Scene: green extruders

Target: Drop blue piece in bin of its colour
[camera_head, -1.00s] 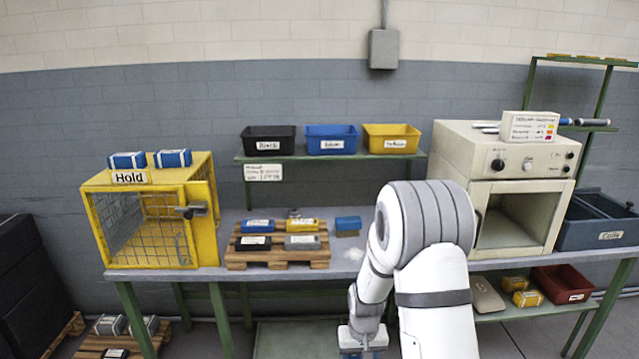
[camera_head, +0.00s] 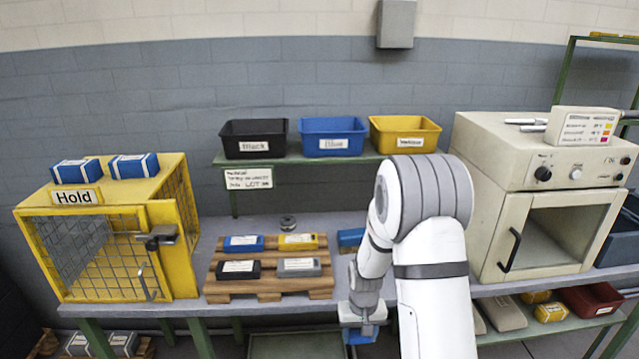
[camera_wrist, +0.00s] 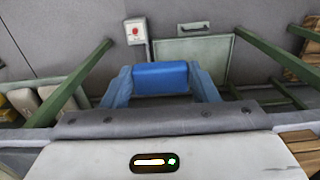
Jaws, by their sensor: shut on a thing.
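The blue piece (camera_wrist: 160,76) is a small block held between the fingers of my gripper (camera_wrist: 160,82) in the wrist view. In the head view my gripper (camera_head: 360,328) hangs low in front of the bench's front edge, and the piece is mostly hidden there. The blue bin (camera_head: 309,141), labelled Blue, stands on the raised shelf at the back, between the black bin (camera_head: 232,144) and the yellow bin (camera_head: 381,137). My gripper is well below and in front of it, apart from it. The blue bin's floor cannot be seen clearly.
A pallet (camera_head: 219,287) with several coloured pieces lies on the bench. Another blue block (camera_head: 349,237) is behind my arm. The yellow Hold cage (camera_head: 110,200) stands left, the beige oven (camera_head: 490,200) right. Green legs (camera_wrist: 66,88) flank my gripper below.

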